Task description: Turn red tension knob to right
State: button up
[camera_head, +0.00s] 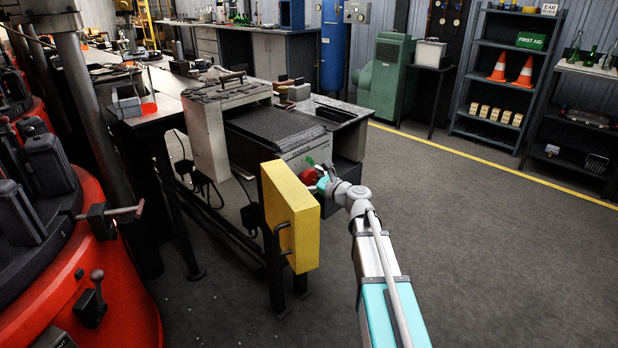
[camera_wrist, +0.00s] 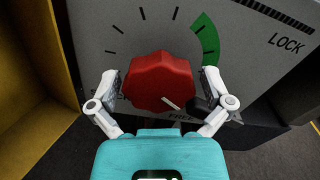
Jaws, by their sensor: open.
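The red tension knob (camera_wrist: 158,80) sits on a grey dial panel (camera_wrist: 100,22) in the wrist view. A white pointer line on the knob points to the lower right, near partly hidden lettering. A green arc (camera_wrist: 206,42) lies at the upper right of the dial, with the word LOCK beyond it. My gripper (camera_wrist: 160,88) is open, with one finger on each side of the knob; I cannot tell whether they touch it. In the head view the knob (camera_head: 308,177) shows on the machine's front, partly hidden by my gripper (camera_head: 318,180).
A yellow box-like panel (camera_head: 291,216) with a handle stands just left of my arm. Red machines (camera_head: 100,285) with levers fill the left side. A dark grey machine (camera_head: 275,130) carries the dial. The floor (camera_head: 470,230) to the right is clear.

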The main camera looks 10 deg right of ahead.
jog(key=c, duration=0.9)
jog(key=shift+c, duration=0.2)
jog(key=shift+n, duration=0.5)
jog(key=n, duration=0.2)
jog(key=shift+n, duration=0.3)
jog(key=n, duration=0.3)
jog(key=shift+a+f+n, duration=0.1)
jog(key=shift+n, duration=0.3)
jog(key=n, duration=0.3)
jog(key=shift+f+n, duration=0.15)
jog(key=shift+n, duration=1.85)
